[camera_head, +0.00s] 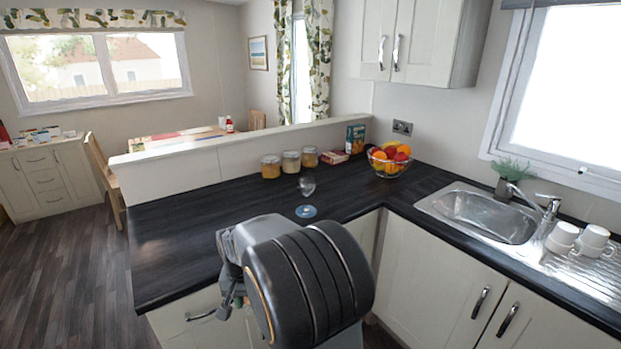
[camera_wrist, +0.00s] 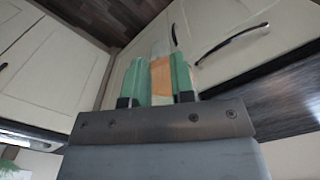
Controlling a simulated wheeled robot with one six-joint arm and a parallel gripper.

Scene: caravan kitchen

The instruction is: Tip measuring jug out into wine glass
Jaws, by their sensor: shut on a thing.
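The wine glass (camera_head: 307,185) is a small clear glass on the dark worktop, just behind a blue round disc (camera_head: 305,211) in the head view. Whether its foot touches the disc is hard to tell. My gripper (camera_wrist: 160,78) has green fingers and is shut on a see-through thing with orange in it, which looks like the measuring jug (camera_wrist: 161,76). In the head view my arm hides most of the gripper and the jug; only a bit of green shows at the worktop's front edge. The jug's spout, handle and tilt cannot be made out.
Several lidded jars (camera_head: 291,162), a box (camera_head: 355,139) and a glass fruit bowl (camera_head: 390,160) stand at the back of the worktop (camera_head: 190,225). The sink (camera_head: 485,217) and white cups (camera_head: 594,240) are at the right. The worktop's left part is clear.

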